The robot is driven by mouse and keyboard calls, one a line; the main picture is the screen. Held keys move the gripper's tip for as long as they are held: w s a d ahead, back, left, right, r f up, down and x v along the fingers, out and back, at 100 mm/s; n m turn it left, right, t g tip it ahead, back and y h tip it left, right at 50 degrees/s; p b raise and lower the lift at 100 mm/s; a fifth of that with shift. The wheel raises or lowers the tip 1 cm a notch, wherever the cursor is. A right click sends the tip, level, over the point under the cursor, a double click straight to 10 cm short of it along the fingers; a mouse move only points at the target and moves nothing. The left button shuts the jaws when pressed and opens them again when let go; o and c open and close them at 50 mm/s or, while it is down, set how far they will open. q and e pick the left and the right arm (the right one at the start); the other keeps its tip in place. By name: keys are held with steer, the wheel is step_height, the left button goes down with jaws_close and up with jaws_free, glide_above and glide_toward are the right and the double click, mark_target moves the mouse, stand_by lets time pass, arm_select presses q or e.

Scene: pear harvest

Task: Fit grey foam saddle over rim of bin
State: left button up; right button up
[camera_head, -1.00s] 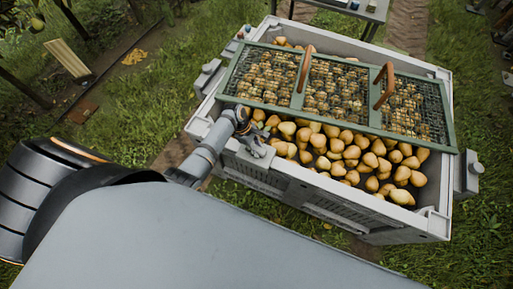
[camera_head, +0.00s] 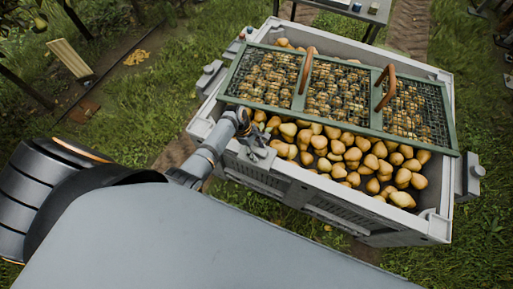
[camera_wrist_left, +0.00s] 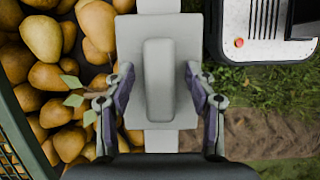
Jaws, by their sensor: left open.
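The grey foam saddle (camera_wrist_left: 183,110) lies across the rim (camera_wrist_left: 160,141) of the bin in the left wrist view, a pale plate with a raised rounded ridge. It overhangs both sides of the rim. Whether it is fully seated cannot be told. My left gripper (camera_wrist_left: 159,85) is open, one finger on each side of the ridge, with gaps visible. In the head view my left gripper (camera_head: 250,136) is over the near left part of the grey bin (camera_head: 330,194), and the saddle (camera_head: 258,163) shows just beside it. My right gripper is not in view.
Many pears (camera_head: 345,150) fill the bin. A green-framed mesh cover (camera_head: 378,132) with brown handles lies over its far part. A white device with a red button (camera_wrist_left: 239,42) stands outside the rim. Leaves (camera_wrist_left: 73,100) are near one finger. Grass surrounds the bin.

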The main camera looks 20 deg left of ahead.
arm_select(q)
steer(key=v, duration=1.2)
steer(key=shift+s, duration=0.1)
